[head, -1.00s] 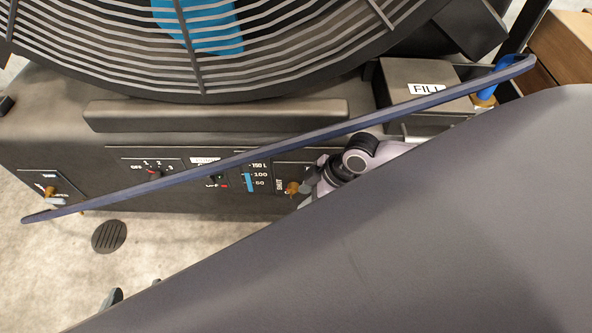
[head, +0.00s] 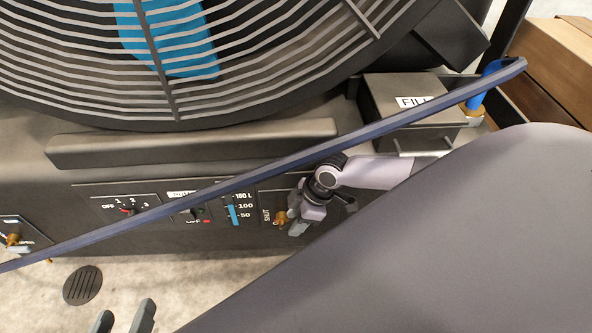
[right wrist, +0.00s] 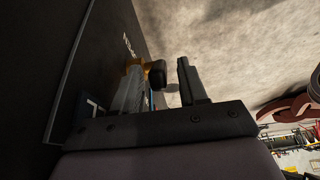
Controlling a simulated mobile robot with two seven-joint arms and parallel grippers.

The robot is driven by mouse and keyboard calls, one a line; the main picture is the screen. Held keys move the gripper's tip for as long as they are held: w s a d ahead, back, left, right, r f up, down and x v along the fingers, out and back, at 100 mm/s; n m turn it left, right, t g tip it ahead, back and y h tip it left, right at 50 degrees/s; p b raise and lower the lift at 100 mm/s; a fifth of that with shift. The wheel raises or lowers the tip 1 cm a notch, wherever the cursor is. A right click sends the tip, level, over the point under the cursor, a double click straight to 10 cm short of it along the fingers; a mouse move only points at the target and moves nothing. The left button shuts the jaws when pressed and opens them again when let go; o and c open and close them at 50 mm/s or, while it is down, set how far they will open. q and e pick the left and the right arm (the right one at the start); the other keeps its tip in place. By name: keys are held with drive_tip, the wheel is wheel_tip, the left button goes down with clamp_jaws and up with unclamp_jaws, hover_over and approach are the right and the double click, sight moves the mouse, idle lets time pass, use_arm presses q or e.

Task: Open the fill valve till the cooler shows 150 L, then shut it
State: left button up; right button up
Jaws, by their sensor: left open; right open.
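The cooler (head: 160,215) has a front panel with a gauge (head: 234,214) marked 50, 100 and 150 L. Its blue column ends at about the 100 mark. The brass fill valve (head: 281,218) sits right of the gauge, beside the word SHUT; its handle angle is unclear. My right gripper (head: 296,220) is open at the valve, coming from the right. In the right wrist view, the brass valve (right wrist: 134,68) with a dark round end shows near the open fingers (right wrist: 158,90); contact cannot be told. My left gripper (head: 124,318) is open and empty at the bottom edge.
A long dark blue bar (head: 270,165) crosses the head view diagonally, covering part of the panel. A FILL box (head: 400,120) with a blue fitting (head: 478,95) stands right. A rotary switch (head: 130,211) and another brass valve (head: 14,239) are left. A floor drain (head: 82,285) lies below.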

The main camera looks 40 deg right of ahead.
clamp_jaws()
